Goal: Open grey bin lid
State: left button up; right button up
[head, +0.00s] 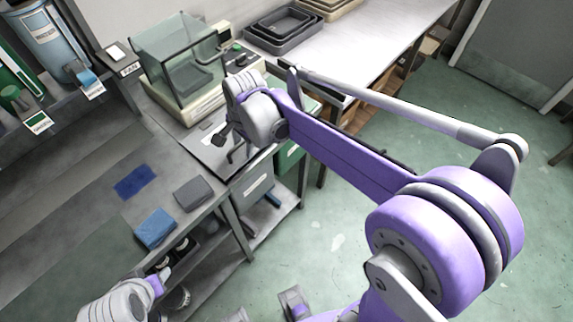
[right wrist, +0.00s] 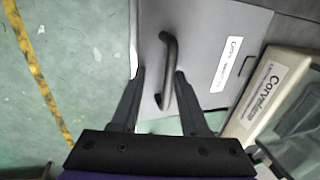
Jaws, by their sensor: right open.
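The grey bin lid (right wrist: 208,35) fills the upper middle of the right wrist view, with a dark bar handle (right wrist: 172,62) and a white label. In the head view the lid (head: 197,143) lies beside the glass-cased balance, partly hidden by my right arm. It looks closed. My right gripper (right wrist: 160,73) is open, with one finger on each side of the handle; I cannot tell whether they touch it. In the head view the right gripper (head: 229,147) is small and dark over the lid. My left gripper (head: 163,274) shows at the lower left, its jaws unclear.
The glass-cased balance (head: 182,72) stands close behind the lid; its labelled base (right wrist: 262,97) is at right in the wrist view. A blue box (head: 155,228) and grey box (head: 193,193) lie on the left bench. Black trays (head: 284,28) sit on the back table. Green floor (head: 330,225) is open at right.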

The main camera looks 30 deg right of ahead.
jog(key=a+v, duration=0.1)
jog(key=v, duration=1)
jog(key=s+d+f+n+t+p, duration=0.1)
jog(key=s+d+f+n+t, duration=0.1)
jog(key=s+f+n, duration=0.3)
jog(key=shift+s+d+f+n+h+p, duration=0.2)
jog(key=shift+s+d+n+h+p, duration=0.25)
jog(key=shift+s+n, duration=2)
jog(key=shift+s+d+m, duration=0.1)
jog(key=shift+s+m, duration=0.45)
jog(key=shift+m, duration=0.1)
